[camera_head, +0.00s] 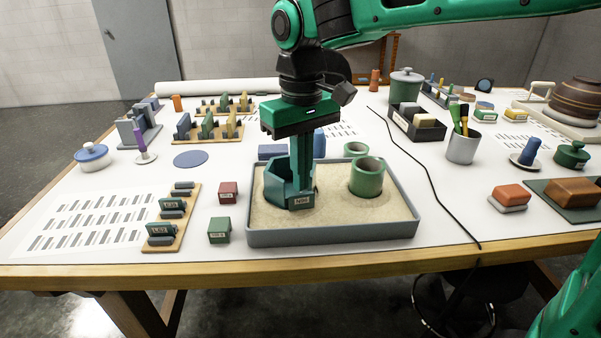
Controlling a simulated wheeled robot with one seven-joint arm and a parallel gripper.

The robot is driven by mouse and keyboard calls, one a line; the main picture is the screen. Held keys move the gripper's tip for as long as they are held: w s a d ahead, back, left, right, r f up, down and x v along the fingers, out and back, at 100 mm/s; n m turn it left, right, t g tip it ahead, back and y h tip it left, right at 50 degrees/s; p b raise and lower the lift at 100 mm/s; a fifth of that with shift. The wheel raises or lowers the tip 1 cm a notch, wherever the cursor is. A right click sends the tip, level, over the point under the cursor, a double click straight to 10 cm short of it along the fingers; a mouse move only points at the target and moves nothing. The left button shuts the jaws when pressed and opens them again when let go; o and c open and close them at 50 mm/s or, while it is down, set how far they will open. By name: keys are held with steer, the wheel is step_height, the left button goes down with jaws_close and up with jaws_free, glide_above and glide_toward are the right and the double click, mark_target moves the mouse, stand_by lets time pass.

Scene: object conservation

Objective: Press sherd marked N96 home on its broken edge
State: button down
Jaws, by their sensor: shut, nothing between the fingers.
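A broken teal pot (277,190) stands in a sand tray (330,236). A white label at its front reads something like N96, too small to be sure. I cannot make out the join between the sherd and the pot. My gripper (302,186) points straight down with its fingers shut and nothing held. Its fingertips are at the right side of the pot, just above the label; whether they touch it I cannot tell. The fingers are nearly the pot's colour and hide part of it.
A green cylinder (366,179) stands in the sand to the right. A wooden rack (181,220) with labelled sherds, a red block (228,192) and a green block (219,230) lie left of the tray. A black cable (425,178) runs along the right. White table shows between these.

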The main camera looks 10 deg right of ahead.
steer(key=shift+f, duration=0.55)
stand_by(1.0)
step_height(320, 180, up, 8)
stand_by(1.3)
